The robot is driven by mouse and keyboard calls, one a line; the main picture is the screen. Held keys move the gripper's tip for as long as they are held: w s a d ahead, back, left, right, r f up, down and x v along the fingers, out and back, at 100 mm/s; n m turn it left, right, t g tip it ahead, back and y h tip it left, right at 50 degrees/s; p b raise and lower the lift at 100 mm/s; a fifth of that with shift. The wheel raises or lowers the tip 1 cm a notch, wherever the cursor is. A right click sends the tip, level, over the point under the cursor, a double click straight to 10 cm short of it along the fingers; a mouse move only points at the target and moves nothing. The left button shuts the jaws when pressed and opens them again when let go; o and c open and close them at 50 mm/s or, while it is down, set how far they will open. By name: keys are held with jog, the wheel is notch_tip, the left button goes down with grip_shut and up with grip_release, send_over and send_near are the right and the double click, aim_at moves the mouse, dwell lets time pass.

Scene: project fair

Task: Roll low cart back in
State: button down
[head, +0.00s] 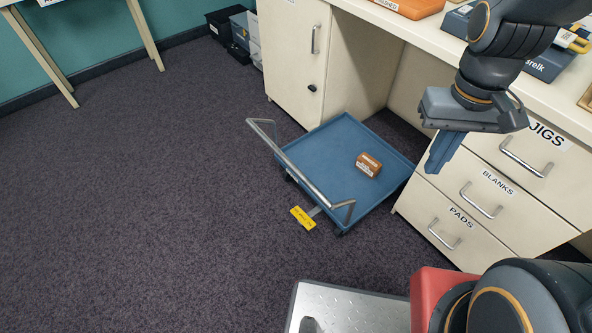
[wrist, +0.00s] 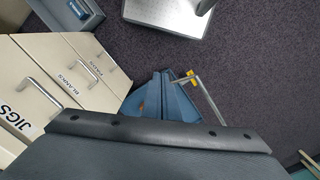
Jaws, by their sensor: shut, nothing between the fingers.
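The low blue cart (head: 330,162) stands on the carpet, partly in the opening under the bench and partly out on the open floor. Its raised metal handle bar (head: 300,168) is on the near left side. A small brown box with a white label (head: 368,165) lies on its deck. My gripper (head: 432,172) is shut and empty, pointing down in front of the drawers, above and right of the cart, apart from the handle. In the wrist view the handle (wrist: 208,98) shows beyond my fingers (wrist: 161,74), which partly hide the cart.
A white cabinet (head: 294,55) borders the opening on the left. Drawers labelled jigs, blanks and pads (head: 487,187) border it on the right. Dark bins (head: 228,32) stand by the far wall. The carpet (head: 140,190) left of the cart is clear.

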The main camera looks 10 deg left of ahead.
jog(key=w+a+f+n+t+h+b, duration=0.1)
jog(key=w+a+f+n+h+b, duration=0.25)
jog(key=a+f+n, duration=0.5)
jog(key=w+a+f+n+h+b, duration=0.2)
jog(key=w+a+f+n+b, duration=0.15)
jog(key=a+f+n, duration=0.5)
jog(key=s+a+f+n+t+b, duration=0.2)
jog(key=a+f+n+t+b, duration=0.25)
jog(key=a, duration=0.55)
jog(key=s+a+f+n+t+b, duration=0.25)
jog(key=a+f+n, duration=0.35)
jog(key=a, duration=0.5)
jog(key=w+d+f, duration=0.6)
jog(key=w+d, duration=0.1)
jog(key=w, duration=0.2)
jog(key=shift+d+m+h, duration=0.35)
jog(key=shift+h, duration=0.1)
jog(key=shift+w, duration=0.1)
